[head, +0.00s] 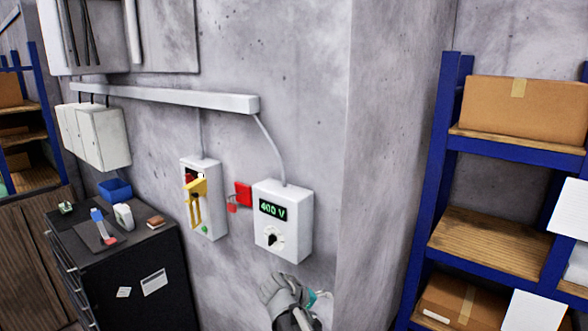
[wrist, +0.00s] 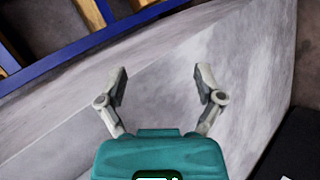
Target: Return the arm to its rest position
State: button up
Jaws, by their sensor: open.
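My gripper (wrist: 160,88) is open and empty in the wrist view, its two fingers spread wide with grey concrete wall beyond them. In the head view my gripper (head: 290,290) is at the bottom centre, just below the white meter box (head: 283,222). That box has a green "400 V" display and a black knob. Whether my gripper touches the box cannot be told. The white switch box (head: 203,198) with an open yellow handle part hangs to its left. A red tag with a padlock (head: 242,195) is between the two boxes.
A black cabinet (head: 125,260) with a blue bin (head: 115,190) and small items on top stands at the left. A blue shelf rack (head: 445,155) with cardboard boxes (head: 525,108) stands at the right. A wall corner lies between the meter box and the rack.

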jog(key=s+d+f+m+g+y, duration=0.4)
jog(key=s+d+f+y, duration=0.2)
jog(key=s, duration=0.6)
jog(key=d+y, duration=0.2)
jog(key=d, duration=0.1)
jog(key=shift+s+d+m+g, duration=0.15)
jog(key=shift+d+m+g, duration=0.15)
jog(key=shift+m+g, duration=0.1)
jog(key=shift+f, duration=0.1)
dwell(2.4)
